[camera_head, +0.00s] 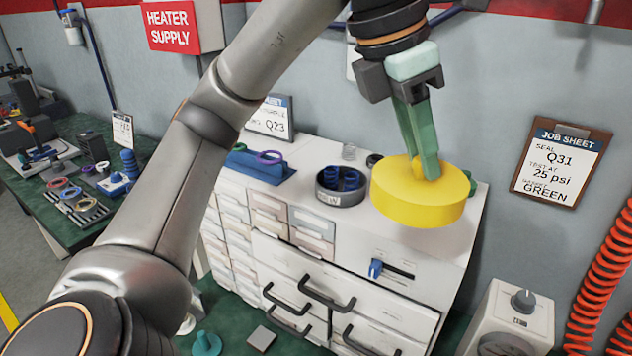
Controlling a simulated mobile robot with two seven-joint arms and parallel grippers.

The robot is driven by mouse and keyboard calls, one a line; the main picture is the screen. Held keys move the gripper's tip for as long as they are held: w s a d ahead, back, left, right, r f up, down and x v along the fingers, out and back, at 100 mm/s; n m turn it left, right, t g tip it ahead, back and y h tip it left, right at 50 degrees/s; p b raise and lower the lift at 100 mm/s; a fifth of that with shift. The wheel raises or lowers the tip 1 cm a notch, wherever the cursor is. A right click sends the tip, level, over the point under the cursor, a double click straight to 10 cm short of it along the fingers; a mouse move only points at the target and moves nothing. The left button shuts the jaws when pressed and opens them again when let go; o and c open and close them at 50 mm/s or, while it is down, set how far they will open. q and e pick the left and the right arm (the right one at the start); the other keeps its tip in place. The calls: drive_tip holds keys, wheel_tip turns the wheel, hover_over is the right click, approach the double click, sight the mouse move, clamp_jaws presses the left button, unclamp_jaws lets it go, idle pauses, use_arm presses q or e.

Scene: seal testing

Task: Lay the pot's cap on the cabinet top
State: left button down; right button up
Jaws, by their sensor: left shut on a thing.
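The cap is a thick yellow disc (415,205) with a raised grip at its middle. My left gripper (428,172), with green fingers, points down and is shut on that grip. The cap looks level and covers part of the white cabinet top (345,222) at its right end. I cannot tell whether it touches the top or hangs just above it. No pot that I can make out for certain is in view. My right gripper is not in view.
A grey round dish (340,194) with blue rings stands left of the cap. A blue mat (262,172) with rings lies farther left. A small dark knob and a green piece (470,183) sit close behind the cap. A job sheet (560,170) hangs on the wall.

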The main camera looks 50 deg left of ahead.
use_arm(q)
drive_tip(key=shift+d, duration=0.6)
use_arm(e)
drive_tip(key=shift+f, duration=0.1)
use_arm(q)
drive_tip(key=w+a+f, duration=0.2)
drive_tip(key=w+f, duration=0.2)
drive_tip(key=w+a+f+p, duration=0.1)
drive_tip(key=w+f, duration=0.3)
drive_tip(key=w+a+f+p, duration=0.1)
drive_tip(key=w+a+f, duration=0.1)
drive_tip(key=w+f, duration=0.3)
drive_tip(key=shift+a+f, duration=0.1)
drive_tip(key=shift+a, duration=0.2)
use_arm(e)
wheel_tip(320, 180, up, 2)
use_arm(q)
drive_tip(key=shift+f, duration=0.1)
drive_tip(key=c, duration=0.7)
unclamp_jaws()
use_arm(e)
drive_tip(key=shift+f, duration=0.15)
